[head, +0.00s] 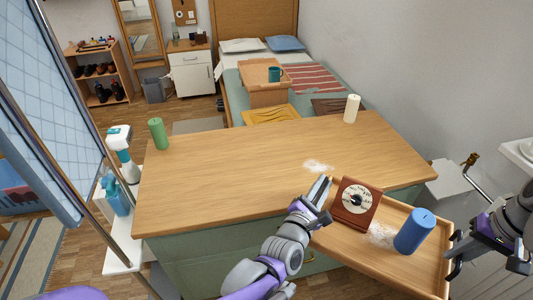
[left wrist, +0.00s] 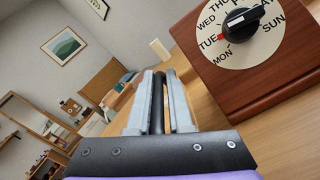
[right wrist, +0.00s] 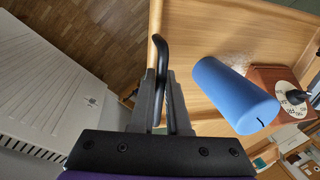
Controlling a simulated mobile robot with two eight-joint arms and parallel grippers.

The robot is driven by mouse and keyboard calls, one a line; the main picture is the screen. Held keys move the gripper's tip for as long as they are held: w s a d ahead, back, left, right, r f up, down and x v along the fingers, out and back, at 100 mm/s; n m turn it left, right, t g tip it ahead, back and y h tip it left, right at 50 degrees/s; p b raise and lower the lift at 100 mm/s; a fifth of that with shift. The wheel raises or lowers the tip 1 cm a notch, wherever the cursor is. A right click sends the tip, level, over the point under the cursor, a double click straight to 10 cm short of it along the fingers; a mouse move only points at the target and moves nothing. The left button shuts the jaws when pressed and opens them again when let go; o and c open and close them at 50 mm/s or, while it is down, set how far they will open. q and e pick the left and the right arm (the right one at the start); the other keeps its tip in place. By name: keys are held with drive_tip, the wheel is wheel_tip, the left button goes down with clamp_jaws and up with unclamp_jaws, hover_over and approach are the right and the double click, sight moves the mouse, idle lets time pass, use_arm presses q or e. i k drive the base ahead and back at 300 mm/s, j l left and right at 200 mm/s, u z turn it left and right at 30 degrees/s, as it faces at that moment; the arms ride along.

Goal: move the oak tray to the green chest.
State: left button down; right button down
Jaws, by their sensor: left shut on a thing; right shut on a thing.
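The oak tray (head: 345,250) is at the lower right of the head view, overlapping the front right edge of the green chest's (head: 190,257) oak-coloured top. On it are a brown weekday dial block (head: 357,205), a blue cylinder (head: 414,232) and a pale patch. My left gripper (head: 322,190) is shut on a dark handle (left wrist: 158,105) at the tray's left end. My right gripper (head: 455,254) is shut on the dark handle (right wrist: 160,55) at its right end. The tray looks roughly level; I cannot tell whether it touches the chest.
On the chest top stand a green candle (head: 158,133) at the left and a cream candle (head: 352,108) at the back right. A white smudge (head: 318,166) lies near the middle. The left half is clear. A ribbed white panel (right wrist: 50,85) is beside my right gripper.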

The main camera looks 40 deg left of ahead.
sight(271, 162)
drive_tip(key=i+u, duration=0.15)
drive_tip(key=u, duration=0.25)
drive_tip(key=i+l+u, duration=0.1)
drive_tip(key=u, duration=0.25)
drive_tip(key=i+u, duration=0.35)
drive_tip(key=i+l+u, duration=0.15)
drive_tip(key=i+u, duration=0.25)
drive_tip(key=k, duration=0.05)
